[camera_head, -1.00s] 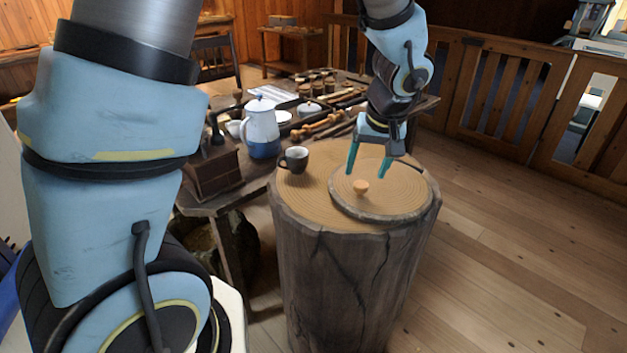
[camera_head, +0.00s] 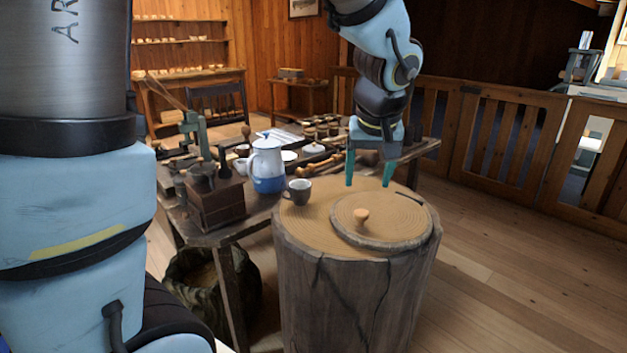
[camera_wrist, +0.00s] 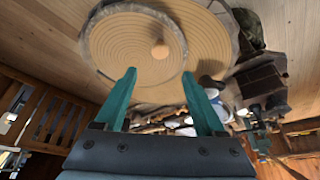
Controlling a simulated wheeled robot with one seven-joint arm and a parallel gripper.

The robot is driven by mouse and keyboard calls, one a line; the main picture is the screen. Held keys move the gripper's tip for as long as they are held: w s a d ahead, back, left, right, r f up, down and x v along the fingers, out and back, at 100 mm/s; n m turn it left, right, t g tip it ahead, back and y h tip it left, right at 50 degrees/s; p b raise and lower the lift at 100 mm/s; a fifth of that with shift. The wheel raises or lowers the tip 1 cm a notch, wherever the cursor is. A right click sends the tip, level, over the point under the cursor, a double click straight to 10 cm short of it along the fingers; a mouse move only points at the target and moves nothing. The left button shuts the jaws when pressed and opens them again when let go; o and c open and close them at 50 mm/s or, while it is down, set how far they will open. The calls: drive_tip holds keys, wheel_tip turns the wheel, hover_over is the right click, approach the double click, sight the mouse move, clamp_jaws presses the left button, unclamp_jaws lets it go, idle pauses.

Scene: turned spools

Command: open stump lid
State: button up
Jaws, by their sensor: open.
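The stump (camera_head: 345,300) stands upright on the floor with dark cracked bark and a ringed tan top. Its round lid (camera_head: 400,228) lies flat on the right part of the top, with a small wooden knob (camera_head: 361,216) in its middle. My gripper (camera_head: 369,184) is open and empty, with teal fingers pointing down above the far side of the lid, apart from the knob. In the wrist view the lid (camera_wrist: 115,45) and knob (camera_wrist: 160,50) show beyond the open fingers (camera_wrist: 160,78); nothing is between them.
A dark mug (camera_head: 298,192) stands on the stump's left edge. Behind it, a workbench holds a blue-white coffee pot (camera_head: 267,168), a wooden grinder (camera_head: 214,200) and several tools. A slatted railing (camera_head: 505,135) runs behind. Floor to the right is clear.

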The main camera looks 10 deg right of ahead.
drive_tip(key=w+a+g+p, duration=0.1)
drive_tip(key=w+a+p, duration=0.1)
drive_tip(key=a, duration=0.8)
drive_tip(key=shift+w+f+y+p, duration=0.15)
drive_tip(key=shift+f+y+p, duration=0.15)
drive_tip(key=shift+f+y, duration=0.15)
